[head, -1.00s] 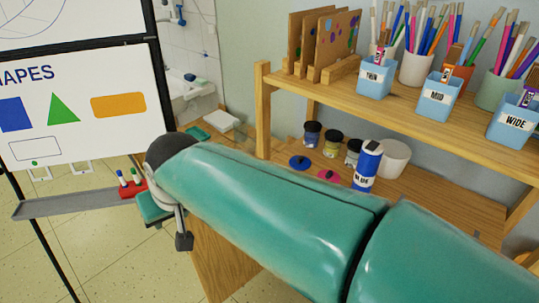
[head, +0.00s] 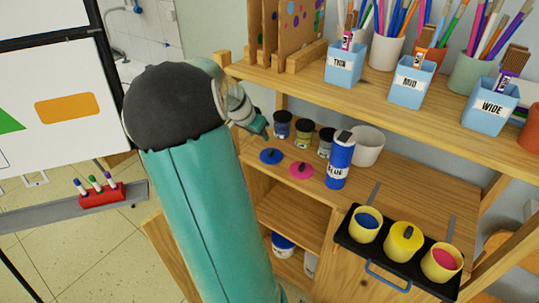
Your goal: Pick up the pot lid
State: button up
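Two flat round pot lids with small knobs lie on the middle shelf: a blue lid (head: 270,156) and, to its right, a pink lid (head: 301,170). My gripper (head: 262,128) is partly seen beyond my arm, above and behind the blue lid in the picture. It looks apart from both lids. Its fingers are too small and hidden to read.
Small jars (head: 303,134), a blue bottle (head: 340,162) and a white pot (head: 367,146) stand close behind and right of the lids. The upper shelf (head: 380,97) with brush cups overhangs the back. A whiteboard (head: 52,100) with a marker ledge stands at left.

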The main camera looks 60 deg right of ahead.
send_near(271, 151)
jog(key=x, duration=0.3)
jog(key=shift+w+d+f, duration=0.15)
jog(key=shift+w+f, duration=0.05)
jog(key=shift+f, duration=0.05)
jog(key=x, duration=0.5)
jog(key=shift+s+f, duration=0.1)
jog(key=shift+s, duration=0.1)
grip_shut()
